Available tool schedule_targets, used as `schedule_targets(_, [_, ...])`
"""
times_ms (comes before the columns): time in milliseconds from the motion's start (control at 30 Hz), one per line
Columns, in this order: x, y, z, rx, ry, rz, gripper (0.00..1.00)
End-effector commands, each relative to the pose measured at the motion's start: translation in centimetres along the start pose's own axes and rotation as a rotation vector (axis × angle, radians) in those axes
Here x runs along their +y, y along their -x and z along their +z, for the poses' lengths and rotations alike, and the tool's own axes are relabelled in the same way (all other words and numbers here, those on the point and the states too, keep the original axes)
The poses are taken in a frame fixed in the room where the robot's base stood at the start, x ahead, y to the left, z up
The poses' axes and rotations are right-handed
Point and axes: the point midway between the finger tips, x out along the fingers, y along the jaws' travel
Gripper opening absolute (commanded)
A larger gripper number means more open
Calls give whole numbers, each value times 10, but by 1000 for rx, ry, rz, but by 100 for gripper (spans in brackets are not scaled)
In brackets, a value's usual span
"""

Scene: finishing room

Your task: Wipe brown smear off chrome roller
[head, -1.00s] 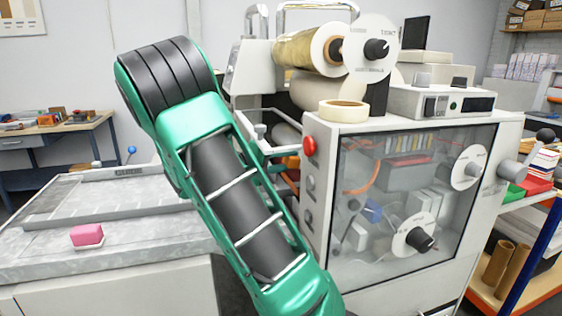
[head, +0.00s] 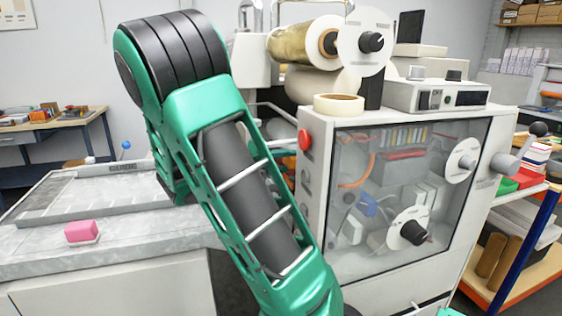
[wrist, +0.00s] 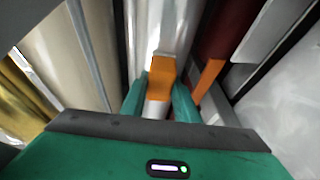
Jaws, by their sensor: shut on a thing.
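In the wrist view my gripper (wrist: 158,103) is shut on an orange and white piece (wrist: 161,74), held between its green fingers. The far end of this piece lies over a bright vertical chrome roller (wrist: 146,32); I cannot tell whether it touches. No brown smear can be made out on the visible part of the roller. In the head view my green arm reaches in front of the machine, and my gripper is hidden there.
A dark red roller (wrist: 224,25) and an orange strip (wrist: 209,78) are close on the right in the wrist view. The machine (head: 318,185) carries a gold film roll (head: 293,48) and a tape roll (head: 338,103). A pink block (head: 81,232) sits on the left bench (head: 40,250).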

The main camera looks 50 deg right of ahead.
Motion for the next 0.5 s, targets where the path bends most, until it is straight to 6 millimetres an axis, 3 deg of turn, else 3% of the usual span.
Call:
schedule_targets(100, [1, 2, 12, -10, 1, 2, 10])
schedule_targets(500, [1, 10, 27, -10, 1, 2, 10])
